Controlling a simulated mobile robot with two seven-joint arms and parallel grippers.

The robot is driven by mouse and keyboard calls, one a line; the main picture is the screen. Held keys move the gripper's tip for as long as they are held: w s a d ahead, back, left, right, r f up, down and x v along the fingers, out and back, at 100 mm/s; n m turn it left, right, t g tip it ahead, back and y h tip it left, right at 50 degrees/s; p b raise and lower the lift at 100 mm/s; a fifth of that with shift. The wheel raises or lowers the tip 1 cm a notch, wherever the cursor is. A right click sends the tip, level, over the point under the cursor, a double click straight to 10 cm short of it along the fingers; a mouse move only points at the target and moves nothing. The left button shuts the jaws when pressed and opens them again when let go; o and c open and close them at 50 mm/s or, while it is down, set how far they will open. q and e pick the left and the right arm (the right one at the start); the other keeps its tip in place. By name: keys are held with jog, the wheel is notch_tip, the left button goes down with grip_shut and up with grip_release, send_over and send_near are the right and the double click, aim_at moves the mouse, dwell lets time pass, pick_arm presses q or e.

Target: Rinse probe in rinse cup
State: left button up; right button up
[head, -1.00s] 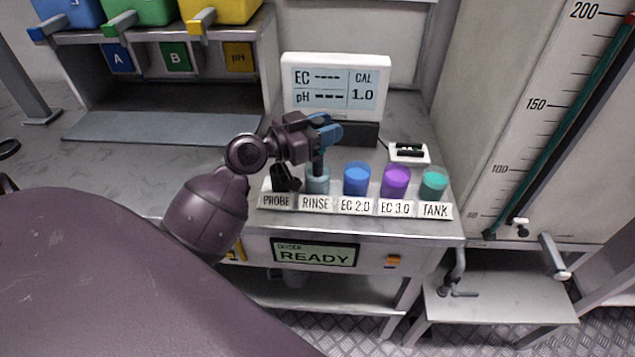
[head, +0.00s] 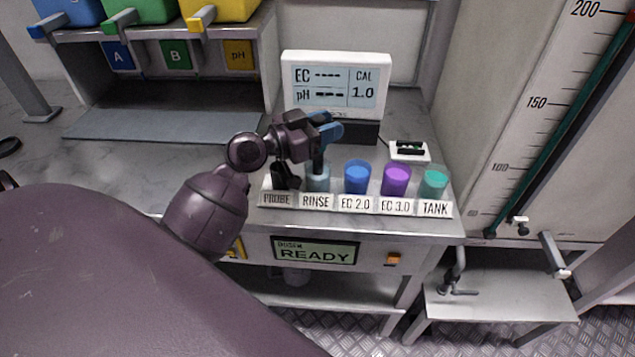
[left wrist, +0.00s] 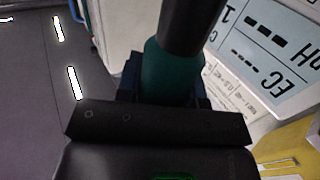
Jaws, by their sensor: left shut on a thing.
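My left gripper (head: 326,132) is shut on the probe, above the rinse cup (head: 318,181). In the left wrist view the probe (left wrist: 172,75) shows a teal body with a dark part at the top, between the fingers. In the head view the probe's lower part (head: 318,163) points down at the rinse cup's mouth and seems to reach into it. Its tip is hidden, so I cannot tell how deep it is. My right gripper is not in view.
Right of the rinse cup stand a blue cup (head: 357,179), a purple cup (head: 396,181) and a teal cup (head: 433,184). The meter display (head: 336,86) stands close behind the gripper. Bench room is clear at left.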

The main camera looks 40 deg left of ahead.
pick_arm(q)
notch_tip(320, 180, up, 9)
jog(key=p, duration=0.6)
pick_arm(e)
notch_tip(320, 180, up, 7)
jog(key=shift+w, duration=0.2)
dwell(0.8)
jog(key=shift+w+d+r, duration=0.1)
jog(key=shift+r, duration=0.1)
